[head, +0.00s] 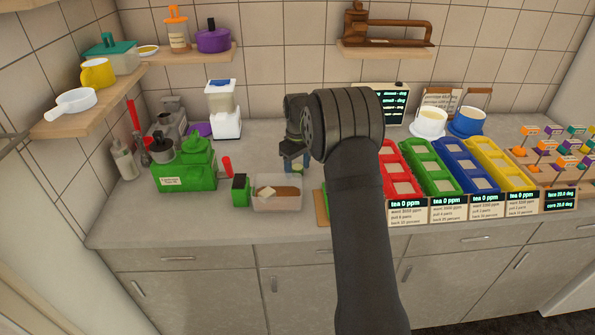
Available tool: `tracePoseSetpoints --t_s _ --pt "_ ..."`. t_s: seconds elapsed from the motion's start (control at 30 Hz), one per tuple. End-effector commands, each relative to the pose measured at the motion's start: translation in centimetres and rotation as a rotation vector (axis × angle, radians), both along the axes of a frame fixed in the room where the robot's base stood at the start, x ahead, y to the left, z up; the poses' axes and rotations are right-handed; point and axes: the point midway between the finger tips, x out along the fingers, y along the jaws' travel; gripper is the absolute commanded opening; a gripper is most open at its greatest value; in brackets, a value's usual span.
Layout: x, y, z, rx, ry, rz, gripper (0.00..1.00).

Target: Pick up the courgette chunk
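I cannot pick out the courgette chunk for certain. Small coloured pieces, some of them green, stand on the wooden board (530,168) at the far right, too small to name. My gripper (295,168) points down over the counter left of centre, behind the clear tub and far from that board. Its two bluish fingers look apart, with nothing visible between them. My own arm crosses the middle of the view and hides part of the counter and the left side of the coloured trays.
A clear tub (278,207) with a pale block stands in front of my gripper, beside a green box (241,192). Red, green, blue and yellow trays (436,172) fill the counter right of my arm. White (430,124) and blue pots stand behind. Bare counter (200,225) lies front left.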

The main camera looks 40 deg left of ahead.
Motion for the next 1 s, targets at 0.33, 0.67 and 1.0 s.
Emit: tracePoseSetpoints --t_s 0.33,0.67,1.0 --pt "0.0 0.0 0.1 0.000 0.000 0.000 0.12" --pt "0.0 0.0 0.5 0.001 -0.001 0.000 0.12" --pt "0.5 -1.1 5.0 0.002 -0.001 -0.004 0.12"
